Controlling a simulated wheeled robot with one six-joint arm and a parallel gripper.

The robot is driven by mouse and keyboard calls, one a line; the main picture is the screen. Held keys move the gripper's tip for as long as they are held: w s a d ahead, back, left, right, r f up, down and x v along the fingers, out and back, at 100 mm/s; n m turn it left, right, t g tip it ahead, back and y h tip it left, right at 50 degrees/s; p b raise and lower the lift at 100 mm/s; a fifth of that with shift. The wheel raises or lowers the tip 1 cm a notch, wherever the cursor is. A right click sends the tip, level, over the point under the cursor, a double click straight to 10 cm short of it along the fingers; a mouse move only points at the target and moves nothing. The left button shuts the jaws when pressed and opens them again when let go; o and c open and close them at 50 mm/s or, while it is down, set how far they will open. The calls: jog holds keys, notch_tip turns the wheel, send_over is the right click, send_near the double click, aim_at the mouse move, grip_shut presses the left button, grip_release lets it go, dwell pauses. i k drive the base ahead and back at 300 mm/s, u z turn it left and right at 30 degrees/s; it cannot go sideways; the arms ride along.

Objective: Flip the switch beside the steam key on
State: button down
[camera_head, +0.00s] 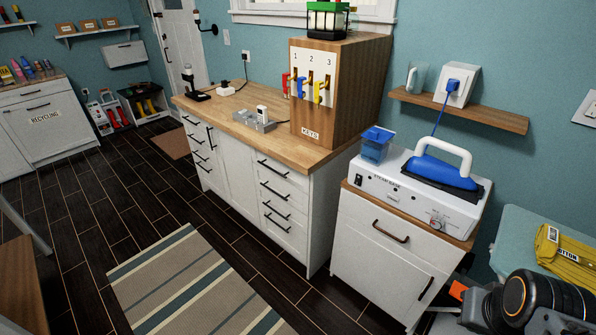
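The white steam unit (398,205) sits on a small white cabinet at right, with a blue iron (440,173) on top. Its front has dark lettering, partly readable as "STEAM". A small black switch (359,180) is at the front's left end; its position is too small to tell. My gripper (460,291) is at the lower right, in front of the cabinet and apart from the unit. Its orange tip shows; its opening is unclear.
A wooden key box (338,90) with red, yellow and other keys stands on the wooden counter (222,112). A wall shelf (460,108) holds a socket box with a blue cord. Yellow cloth (568,255) lies at right. Floor at left is open.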

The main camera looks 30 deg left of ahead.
aim_at(359, 180)
jog(key=u, duration=0.95)
jog(key=i, duration=0.9)
jog(key=u, duration=1.1)
